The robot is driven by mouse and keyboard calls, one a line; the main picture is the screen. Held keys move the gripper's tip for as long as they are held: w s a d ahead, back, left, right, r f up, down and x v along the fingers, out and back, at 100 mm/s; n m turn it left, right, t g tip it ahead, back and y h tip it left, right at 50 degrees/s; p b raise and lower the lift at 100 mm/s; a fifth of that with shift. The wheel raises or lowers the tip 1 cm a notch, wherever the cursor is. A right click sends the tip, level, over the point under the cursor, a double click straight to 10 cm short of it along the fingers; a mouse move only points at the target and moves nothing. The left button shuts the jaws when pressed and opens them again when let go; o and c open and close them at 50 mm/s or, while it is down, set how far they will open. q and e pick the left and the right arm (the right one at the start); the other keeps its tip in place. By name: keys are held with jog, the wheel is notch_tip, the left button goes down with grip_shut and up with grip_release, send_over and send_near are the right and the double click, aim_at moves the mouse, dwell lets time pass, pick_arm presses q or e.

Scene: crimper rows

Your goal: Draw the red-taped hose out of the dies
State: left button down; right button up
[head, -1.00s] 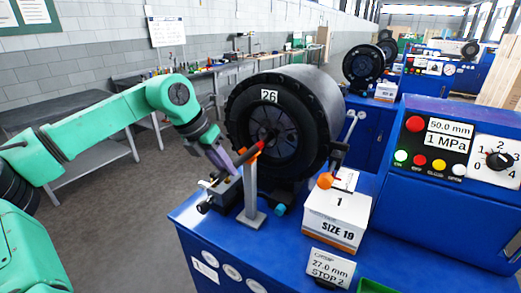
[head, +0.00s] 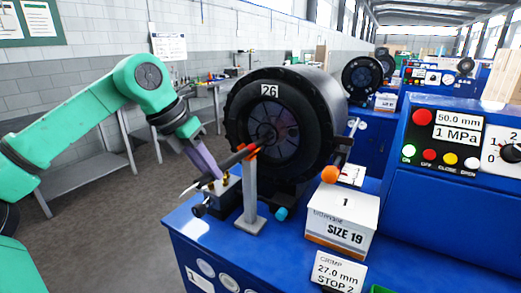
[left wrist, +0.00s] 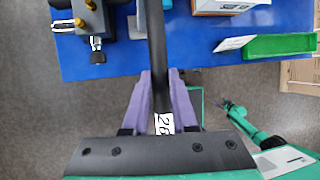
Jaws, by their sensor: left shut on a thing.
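The black hose (head: 229,163) slants from the front of the round die head (head: 290,115), marked 26, down-left past a grey post (head: 250,190). Orange-red shows on the hose's line at the post top; I cannot tell whether it is tape or part of the post. My left gripper (head: 212,170) has purple fingers closed around the hose, left of the post. In the left wrist view the hose (left wrist: 157,50) runs between the fingers (left wrist: 163,90) and carries a white number label. The hose's die end is too dark to tell.
A SIZE 19 box (head: 340,222) and a 27.0 mm STOP 2 card (head: 335,270) stand on the blue bench. A small grey block (head: 222,193) with fittings is beside the post. A control panel (head: 450,140) rises at right. A green tray (left wrist: 280,45) lies on the bench.

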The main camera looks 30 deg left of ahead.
pick_arm(q)
jog(key=shift+s+f, duration=0.15)
jog(key=shift+s, duration=0.2)
grip_release()
jog(key=shift+r, duration=0.25)
jog(key=p+v, duration=0.2)
jog(key=v, duration=0.5)
dwell(0.6)
jog(key=shift+f, duration=0.1)
